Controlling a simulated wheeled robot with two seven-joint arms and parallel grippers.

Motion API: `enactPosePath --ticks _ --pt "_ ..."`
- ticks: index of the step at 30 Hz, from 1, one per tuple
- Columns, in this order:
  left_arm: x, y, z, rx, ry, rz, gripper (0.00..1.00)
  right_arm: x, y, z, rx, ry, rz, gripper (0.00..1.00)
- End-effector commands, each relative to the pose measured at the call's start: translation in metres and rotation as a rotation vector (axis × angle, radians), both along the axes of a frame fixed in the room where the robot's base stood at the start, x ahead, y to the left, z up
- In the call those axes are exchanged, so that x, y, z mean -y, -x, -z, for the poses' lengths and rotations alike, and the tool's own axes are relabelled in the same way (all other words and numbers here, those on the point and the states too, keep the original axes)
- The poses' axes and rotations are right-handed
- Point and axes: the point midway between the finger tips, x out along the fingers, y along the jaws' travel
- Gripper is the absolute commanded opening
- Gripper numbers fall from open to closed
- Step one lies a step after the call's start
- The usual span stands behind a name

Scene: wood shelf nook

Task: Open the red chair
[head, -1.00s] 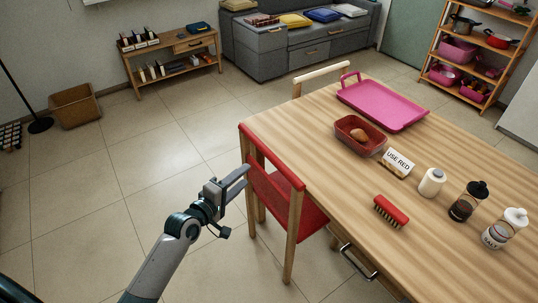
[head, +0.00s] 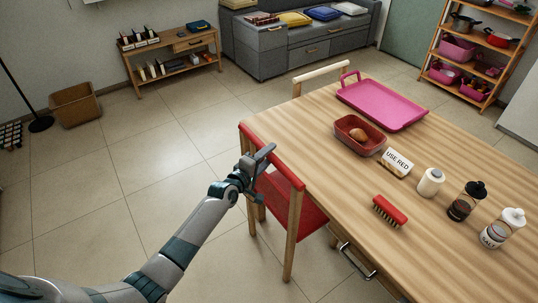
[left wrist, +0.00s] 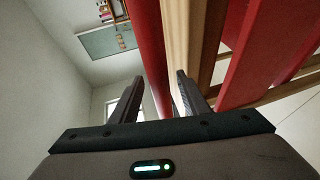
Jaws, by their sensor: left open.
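The red chair (head: 293,207) stands at the near left side of the wooden table, partly tucked under it. It has a red seat, a red top rail (head: 285,172) and wooden posts. My left gripper (head: 262,159) is open at the left part of the chair's back, covering some of it. In the left wrist view my two fingers (left wrist: 157,92) are apart. The red rail (left wrist: 150,45) and a wooden post (left wrist: 178,38) show beyond the gap between them; I cannot tell whether the fingers touch the chair. My right gripper is out of view.
The wooden table (head: 330,185) fills the right side. On it are a pink tray (head: 385,106), a red container (head: 354,142), a "USE RED" sign (head: 397,162), a brush (head: 390,210) and bottles. A pale chair (head: 322,75) stands behind. The floor left of the chair is free.

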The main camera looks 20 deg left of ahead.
Motion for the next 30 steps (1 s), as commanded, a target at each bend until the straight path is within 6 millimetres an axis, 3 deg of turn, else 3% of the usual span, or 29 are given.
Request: enactPosePath --ticks 14,19,30 --pt "0.0022 -0.0083 0.0013 0.0 0.001 0.0 0.42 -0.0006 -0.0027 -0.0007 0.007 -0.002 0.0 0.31" --pt "0.0021 -0.0082 0.0014 0.0 0.001 0.0 0.01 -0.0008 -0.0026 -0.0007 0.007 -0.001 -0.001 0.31" --pt "-0.0027 -0.0019 0.0019 -0.002 -0.001 0.0 0.0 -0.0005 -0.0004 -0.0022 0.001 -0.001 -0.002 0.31"
